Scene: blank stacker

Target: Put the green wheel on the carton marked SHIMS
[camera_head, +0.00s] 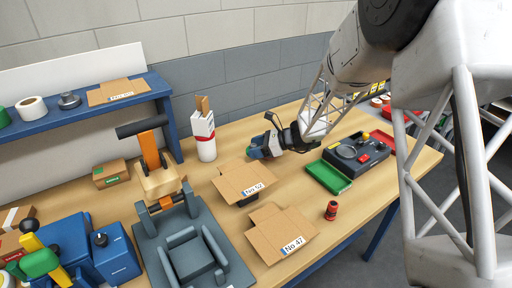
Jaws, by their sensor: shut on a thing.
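My gripper (256,150) is near the middle of the table, just behind and above the open carton labelled No 52 (243,183). It is shut on a small blue-green thing, mostly hidden by the fingers; I cannot tell its shape. A green round thing (4,118) stands at the left end of the blue shelf, cut by the picture edge. A second open carton, labelled No 47 (281,232), is nearer the front. A flat carton (114,91) lies on the shelf, its label too small to read. I cannot read SHIMS on any carton.
A grey and orange press (187,252) stands left of the cartons. A white cylinder with a red band (206,147) stands behind them. A green tray (328,177) and a black case (358,152) lie to the right. A small red part (331,210) stands near the front edge.

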